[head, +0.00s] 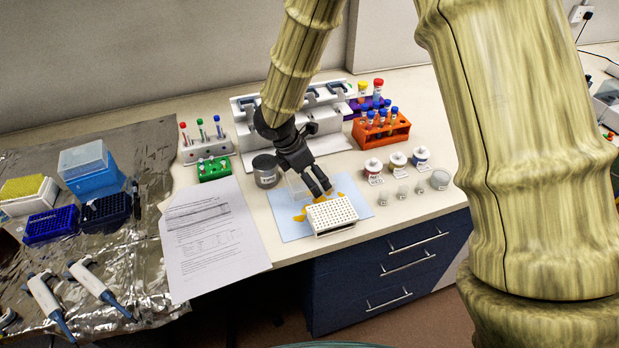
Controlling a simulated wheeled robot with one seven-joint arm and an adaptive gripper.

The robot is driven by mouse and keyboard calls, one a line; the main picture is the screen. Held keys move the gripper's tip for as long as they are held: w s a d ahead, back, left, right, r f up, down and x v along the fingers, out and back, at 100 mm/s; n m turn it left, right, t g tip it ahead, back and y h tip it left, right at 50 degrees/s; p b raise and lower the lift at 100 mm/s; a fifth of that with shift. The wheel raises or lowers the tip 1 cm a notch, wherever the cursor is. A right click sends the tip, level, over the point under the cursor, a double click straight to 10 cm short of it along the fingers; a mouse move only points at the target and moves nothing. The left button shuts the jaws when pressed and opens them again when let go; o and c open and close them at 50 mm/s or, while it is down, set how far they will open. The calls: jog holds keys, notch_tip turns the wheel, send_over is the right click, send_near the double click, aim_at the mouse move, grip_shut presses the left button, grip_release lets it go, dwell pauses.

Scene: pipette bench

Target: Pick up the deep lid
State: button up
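A clear, see-through box-like piece (297,187), which looks like the deep lid, is on the light blue mat (292,230) in the head view. Its edges are faint, and my gripper partly covers it. My gripper (321,192) points down at the right side of this clear piece. Its two dark fingers show a small gap and nothing clear between them. I cannot tell whether a finger touches the piece. A white tip rack (332,215) with rows of holes stands just in front of the fingers, with orange-yellow parts (300,216) showing beside it.
A grey metal can (266,171) stands left of the gripper. An orange tube rack (381,132) and several small labelled jars (397,160) stand to the right. A white pipette stand (244,120) is behind. Papers (213,240) lie at left; a blue box with a clear top (92,180) stands on foil.

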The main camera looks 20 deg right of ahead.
jog(key=c, duration=0.8)
